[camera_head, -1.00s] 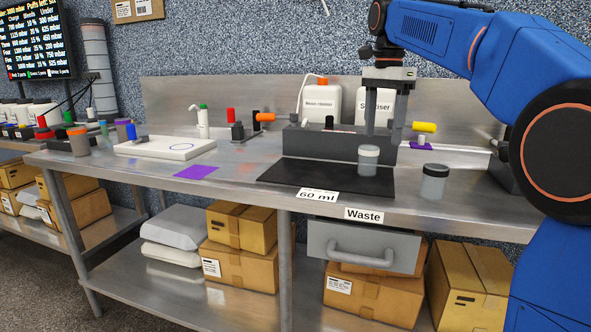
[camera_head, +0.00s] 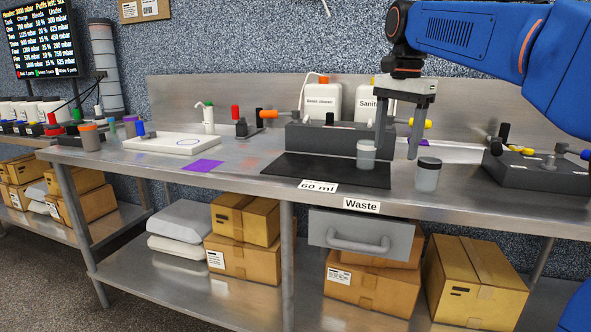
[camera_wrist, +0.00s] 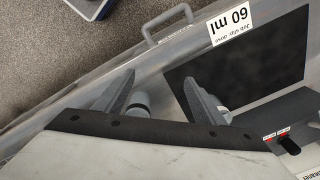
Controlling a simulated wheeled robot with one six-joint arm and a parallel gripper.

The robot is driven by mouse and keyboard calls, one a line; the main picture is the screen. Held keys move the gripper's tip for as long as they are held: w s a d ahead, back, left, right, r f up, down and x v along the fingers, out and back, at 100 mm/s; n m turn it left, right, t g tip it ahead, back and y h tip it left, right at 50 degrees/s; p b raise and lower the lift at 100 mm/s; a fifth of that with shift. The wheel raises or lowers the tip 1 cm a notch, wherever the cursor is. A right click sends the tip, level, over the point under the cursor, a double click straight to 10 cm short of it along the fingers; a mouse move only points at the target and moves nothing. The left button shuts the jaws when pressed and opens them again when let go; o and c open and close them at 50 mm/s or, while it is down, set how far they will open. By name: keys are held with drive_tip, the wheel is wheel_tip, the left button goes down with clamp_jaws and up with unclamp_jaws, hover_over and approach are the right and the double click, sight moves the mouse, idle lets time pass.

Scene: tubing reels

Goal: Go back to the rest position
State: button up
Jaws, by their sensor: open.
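My gripper (camera_head: 400,150) is open, its two grey fingers pointing down above the bench. In the head view the left finger overlaps the clear jar (camera_head: 366,154), which stands upright on the black mat (camera_head: 290,171). The right finger hangs between that jar and a dark-lidded jar (camera_head: 428,176) on the bare steel to the right. Nothing shows between the fingers in the head view. In the wrist view my gripper (camera_wrist: 155,88) is spread, and the jars behind its fingers are partly hidden.
A grey block (camera_head: 340,138) stands behind the mat, with white bottles (camera_head: 323,102) behind it. A dark valve block (camera_head: 540,172) stands at the right. A white tray (camera_head: 172,143) and a purple square (camera_head: 203,165) lie left. A grey Waste drawer (camera_head: 360,234) hangs below the bench edge.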

drive_tip(key=s+d+f+n+t, duration=0.2)
drive_tip(key=s+f+n, duration=0.3)
drive_tip(key=s+f, duration=0.9)
drive_tip(key=s+d+f+n+t, duration=0.2)
drive_tip(key=s+f+n, duration=0.3)
drive_tip(key=s+f, duration=1)
drive_tip(key=shift+d+f+n, duration=0.4)
drive_tip(key=shift+d+f, duration=0.3)
drive_tip(key=shift+d, duration=0.05)
